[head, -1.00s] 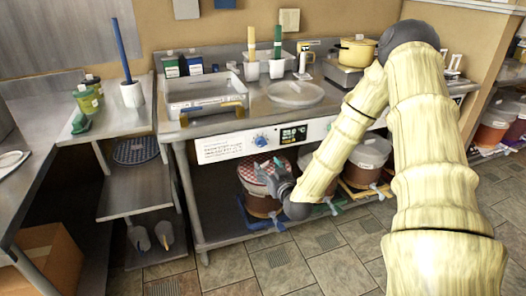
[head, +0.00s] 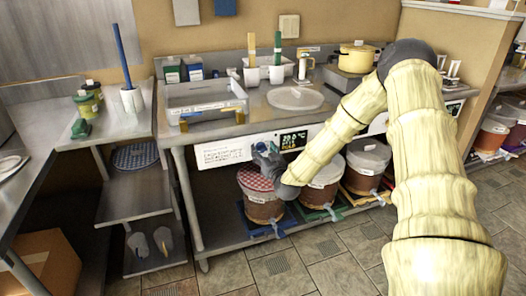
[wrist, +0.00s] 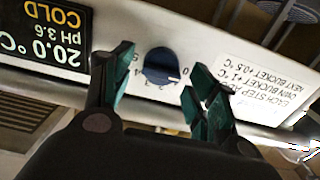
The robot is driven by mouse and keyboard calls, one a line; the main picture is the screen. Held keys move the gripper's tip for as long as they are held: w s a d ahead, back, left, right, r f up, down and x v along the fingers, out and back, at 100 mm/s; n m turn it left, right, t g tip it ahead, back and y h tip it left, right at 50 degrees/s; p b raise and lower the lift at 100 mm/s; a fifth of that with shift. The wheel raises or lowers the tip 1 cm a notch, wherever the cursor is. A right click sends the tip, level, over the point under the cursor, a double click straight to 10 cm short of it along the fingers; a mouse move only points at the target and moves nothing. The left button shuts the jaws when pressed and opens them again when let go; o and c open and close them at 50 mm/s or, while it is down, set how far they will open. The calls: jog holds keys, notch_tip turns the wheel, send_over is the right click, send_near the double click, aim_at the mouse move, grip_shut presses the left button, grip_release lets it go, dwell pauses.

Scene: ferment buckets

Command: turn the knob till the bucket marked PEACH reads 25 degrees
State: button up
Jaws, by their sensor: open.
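The blue knob (wrist: 162,66) sits on the white front panel and has a white pointer mark; small numbers ring it. My gripper (wrist: 158,78) is open, one green fingertip on each side of the knob, with visible gaps. In the head view my gripper (head: 268,167) is in front of the panel and partly covers the knob. The black display (wrist: 42,38) reads 20.0 °C, pH 3.6 and COLD, upside down in the wrist view. Buckets stand below the panel: one with a red checked cover (head: 260,200) and others with pale lids (head: 322,182). Their labels are too small to read, so I cannot tell which is PEACH.
A printed label (wrist: 268,85) beside the knob says each step adds +1 °C to its own bucket. The steel counter (head: 255,110) above holds a tray (head: 205,97), a round lid (head: 295,98) and a yellow pot (head: 357,57). Floor in front is clear.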

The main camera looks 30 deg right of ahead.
jog(key=shift+w+d, duration=0.1)
jog(key=shift+w, duration=0.4)
jog(key=c, duration=1)
